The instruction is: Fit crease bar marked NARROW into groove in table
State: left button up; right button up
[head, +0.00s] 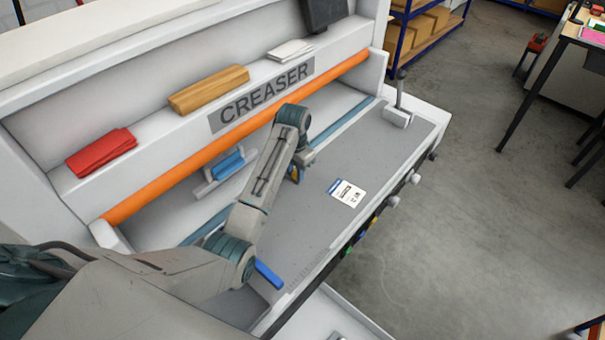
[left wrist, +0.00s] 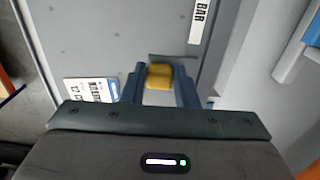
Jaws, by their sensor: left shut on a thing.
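My left gripper (head: 296,174) is over the creaser's grey table (head: 310,220), partly hidden by my arm. In the left wrist view its two blue-grey fingers (left wrist: 160,88) are shut on a small yellow block (left wrist: 158,76). I cannot tell whether this block belongs to a crease bar. A dark line shows at the table surface just beyond it. A white label reading BAR (left wrist: 198,20) lies on the table beside a long blue-grey strip (head: 350,122), which may be the groove. No NARROW marking is readable. My right gripper is not in view.
A blue-and-white card (head: 347,192) lies on the table; a blue piece (head: 268,273) is near its front left. A blue-handled tool (head: 228,165) sits behind the strip. A lever (head: 398,112) stands at the far right. An orange roller (head: 180,188) runs along the back.

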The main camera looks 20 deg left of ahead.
pick_arm(q)
jog(key=shift+w+a+f, duration=0.1)
jog(key=shift+w+a, duration=0.05)
jog(key=shift+a, duration=0.35)
jog(key=shift+w+a, duration=0.1)
jog(key=shift+a, duration=0.15)
jog(key=shift+w+a+f, duration=0.15)
jog(key=shift+w+a, duration=0.1)
jog(key=shift+a, duration=0.4)
jog(key=shift+w+a+f, duration=0.15)
jog(key=shift+a, duration=0.3)
jog(key=shift+w+a+f, duration=0.1)
jog(key=shift+w+a, duration=0.05)
jog(key=shift+a, duration=0.25)
jog(key=shift+a+f, duration=0.2)
jog(key=shift+f, duration=0.15)
jog(key=shift+d+f+b, duration=0.1)
jog(key=shift+f+b, duration=0.3)
jog(key=shift+f, duration=0.5)
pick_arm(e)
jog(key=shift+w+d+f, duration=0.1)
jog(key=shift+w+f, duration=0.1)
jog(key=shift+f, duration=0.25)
